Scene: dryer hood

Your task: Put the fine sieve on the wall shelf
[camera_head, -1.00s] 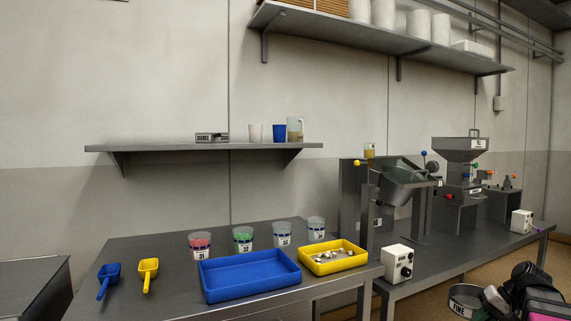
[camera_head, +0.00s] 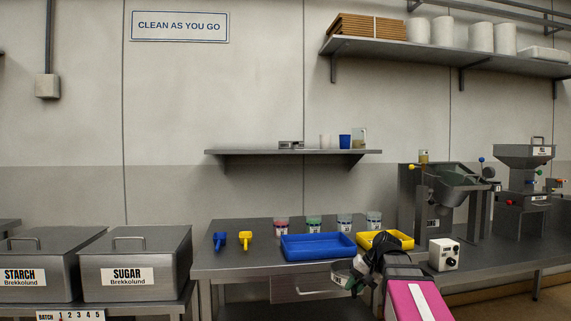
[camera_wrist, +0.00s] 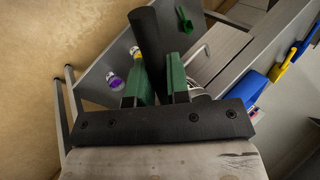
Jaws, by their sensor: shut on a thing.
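My gripper (camera_head: 352,276) is low in front of the bench, well below and right of the shelf. In the wrist view its green fingers (camera_wrist: 160,90) are shut on a thick dark bar, which looks like the handle of the fine sieve (camera_wrist: 150,40).
On the shelf stand a low metal sieve (camera_head: 290,145), a white cup (camera_head: 324,142), a blue cup (camera_head: 345,142) and a jug (camera_head: 359,138). The shelf's left end is bare. Below it, the bench holds scoops, several labelled cups, a blue tray (camera_head: 318,247) and a yellow tray (camera_head: 368,240).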

